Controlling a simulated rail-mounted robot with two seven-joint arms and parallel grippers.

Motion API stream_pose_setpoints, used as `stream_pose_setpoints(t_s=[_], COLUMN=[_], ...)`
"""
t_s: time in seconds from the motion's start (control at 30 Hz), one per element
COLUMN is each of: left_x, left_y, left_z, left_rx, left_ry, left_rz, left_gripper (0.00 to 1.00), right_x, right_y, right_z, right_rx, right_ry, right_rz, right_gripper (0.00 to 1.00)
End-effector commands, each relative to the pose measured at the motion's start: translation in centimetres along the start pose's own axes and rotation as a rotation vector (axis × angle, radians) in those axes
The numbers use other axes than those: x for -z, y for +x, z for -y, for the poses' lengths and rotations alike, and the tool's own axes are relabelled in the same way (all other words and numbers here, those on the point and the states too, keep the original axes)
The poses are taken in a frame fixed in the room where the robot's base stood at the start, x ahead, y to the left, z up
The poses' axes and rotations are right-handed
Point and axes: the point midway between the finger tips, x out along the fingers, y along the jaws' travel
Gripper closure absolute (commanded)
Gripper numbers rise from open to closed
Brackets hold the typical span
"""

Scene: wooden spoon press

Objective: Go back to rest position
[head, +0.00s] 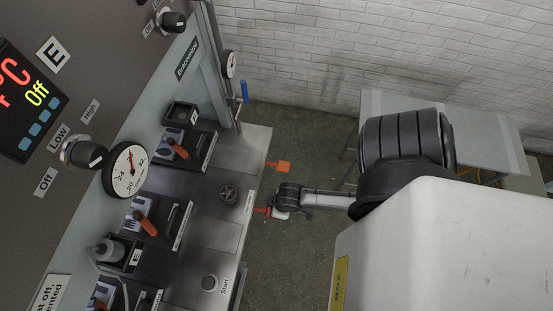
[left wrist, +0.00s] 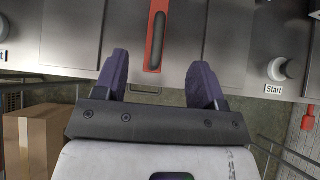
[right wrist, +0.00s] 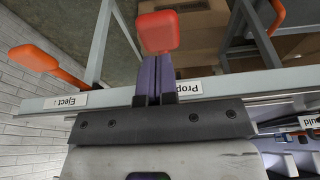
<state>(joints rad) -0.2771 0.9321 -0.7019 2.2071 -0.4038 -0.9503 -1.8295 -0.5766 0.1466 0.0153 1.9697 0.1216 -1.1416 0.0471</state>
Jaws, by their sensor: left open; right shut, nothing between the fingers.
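In the head view my right arm reaches in from the right, and my right gripper (head: 279,212) is beside a red lever (head: 262,211) on the machine's front edge. In the right wrist view my right gripper (right wrist: 157,62) is shut and empty, with the red lever knob (right wrist: 158,32) just past its fingertips. I cannot tell if they touch. My left gripper is not visible in the head view.
An orange Eject lever (right wrist: 35,60) sticks out left of my right gripper. A Start button (left wrist: 280,68) is right of my left gripper. A cardboard box (left wrist: 30,145) stands below. The steel machine (head: 200,220) fills the left; floor (head: 290,125) lies between it and a grey table (head: 480,130).

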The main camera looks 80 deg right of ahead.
Motion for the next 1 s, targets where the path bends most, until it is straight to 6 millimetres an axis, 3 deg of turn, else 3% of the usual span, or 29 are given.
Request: stream_pose_setpoints(t_s=[0.53, 0.67, 0.77, 1.0], left_x=[0.0, 0.0, 0.1, 1.3], left_y=[0.0, 0.0, 0.0, -0.5], left_z=[0.0, 0.0, -0.3, -2.2], left_rx=[0.000, 0.000, -0.018, -0.177], left_ry=[-0.003, -0.074, -0.225, -0.845], left_rz=[0.000, 0.000, -0.003, -0.022], left_gripper=[0.36, 0.36, 0.36, 0.36], right_x=[0.0, 0.0, -0.2, -1.4], right_y=[0.0, 0.0, 0.0, -0.7], right_z=[0.0, 0.0, 0.0, -0.2], right_rx=[0.000, 0.000, -0.001, -0.018], right_ry=[0.000, -0.002, -0.006, -0.029], right_rz=[0.000, 0.000, 0.012, 0.103], right_gripper=[1.00, 1.00, 1.00, 1.00])
